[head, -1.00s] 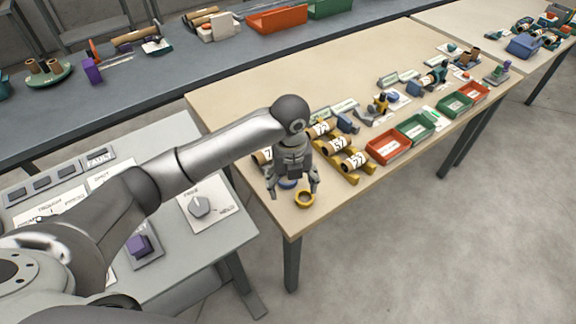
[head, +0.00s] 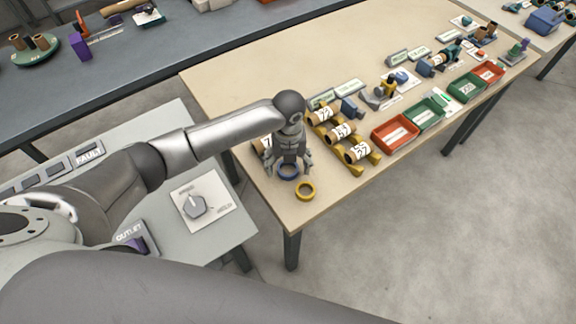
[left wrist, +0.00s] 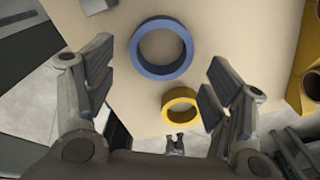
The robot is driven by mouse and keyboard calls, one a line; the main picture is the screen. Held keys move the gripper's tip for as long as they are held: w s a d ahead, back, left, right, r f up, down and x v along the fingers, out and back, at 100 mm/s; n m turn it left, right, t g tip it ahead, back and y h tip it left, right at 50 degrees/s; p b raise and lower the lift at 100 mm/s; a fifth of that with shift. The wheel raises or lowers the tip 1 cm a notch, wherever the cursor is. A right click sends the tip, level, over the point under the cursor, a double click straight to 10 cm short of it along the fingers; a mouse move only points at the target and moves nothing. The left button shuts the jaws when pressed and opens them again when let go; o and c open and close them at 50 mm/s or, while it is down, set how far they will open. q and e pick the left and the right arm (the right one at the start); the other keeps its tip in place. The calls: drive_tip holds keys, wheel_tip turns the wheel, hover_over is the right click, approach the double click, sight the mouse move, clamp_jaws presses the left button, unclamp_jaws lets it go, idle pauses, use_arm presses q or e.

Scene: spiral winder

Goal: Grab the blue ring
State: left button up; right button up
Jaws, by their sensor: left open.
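The blue ring (head: 288,173) lies flat on the wooden table near its front-left corner. A smaller yellow ring (head: 305,190) lies just in front and to the right of the blue one. It also shows in the left wrist view (left wrist: 181,92), close to one finger.
Yellow holders with labelled tubes (head: 340,133) stand just right of my left gripper. Red (head: 374,139) and green bins line the table's front edge. A grey control panel (head: 222,225) with a knob is to the left.

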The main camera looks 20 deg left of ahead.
use_arm(q)
drive_tip(key=shift+s+f, duration=0.1)
drive_tip(key=shift+f, duration=1.05)
drive_tip(key=c, duration=0.9)
drive_tip(key=shift+c, duration=1.2)
use_arm(e)
drive_tip(key=shift+w+a+r, duration=0.35)
drive_tip(key=shift+w+a, duration=0.05)
drive_tip(key=shift+w, duration=0.05)
use_arm(q)
drive_tip(key=shift+r, duration=0.1)
use_arm(e)
drive_tip(key=shift+w, duration=0.15)
